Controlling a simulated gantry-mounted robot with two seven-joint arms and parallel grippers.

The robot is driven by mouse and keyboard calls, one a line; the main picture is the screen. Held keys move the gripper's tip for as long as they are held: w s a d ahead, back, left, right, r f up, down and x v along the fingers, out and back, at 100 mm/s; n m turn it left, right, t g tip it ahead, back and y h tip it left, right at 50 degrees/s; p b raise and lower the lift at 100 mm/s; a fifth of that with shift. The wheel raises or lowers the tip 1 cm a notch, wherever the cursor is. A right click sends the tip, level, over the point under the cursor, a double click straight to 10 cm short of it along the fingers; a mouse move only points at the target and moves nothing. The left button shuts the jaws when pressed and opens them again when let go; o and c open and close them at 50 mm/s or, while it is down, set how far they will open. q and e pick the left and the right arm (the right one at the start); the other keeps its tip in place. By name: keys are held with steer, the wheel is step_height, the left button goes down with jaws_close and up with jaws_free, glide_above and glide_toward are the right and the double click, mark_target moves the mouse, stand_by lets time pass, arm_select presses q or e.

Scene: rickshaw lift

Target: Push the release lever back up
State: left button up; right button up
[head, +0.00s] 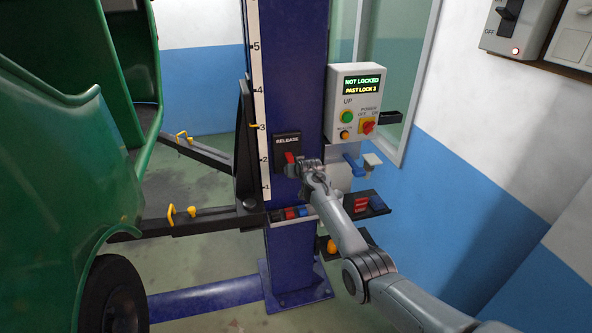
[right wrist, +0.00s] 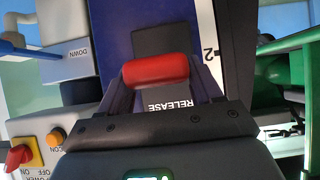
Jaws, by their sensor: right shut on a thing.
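The red release lever (head: 290,157) sits on a dark plate marked RELEASE (head: 287,141) on the blue lift post. In the right wrist view the lever's red grip (right wrist: 157,69) lies crosswise between my fingers, with the upside-down RELEASE lettering beside it. My right gripper (head: 298,164) is at the lever in the head view; it is shut on the red grip (right wrist: 160,78). The fingers partly hide the lever and its plate. My left gripper is not in view.
A control box (head: 356,103) beside the post reads NOT LOCKED, PAST LOCK 3. A blue lever (head: 353,164) is right of the gripper. Small trays (head: 366,204) hold tools. A green vehicle (head: 60,150) and lift arms (head: 190,221) fill the left.

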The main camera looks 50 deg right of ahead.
steer(key=shift+r, duration=0.3)
steer(key=o, duration=1.4)
steer(key=shift+f, duration=0.1)
steer(key=shift+v, duration=5.4)
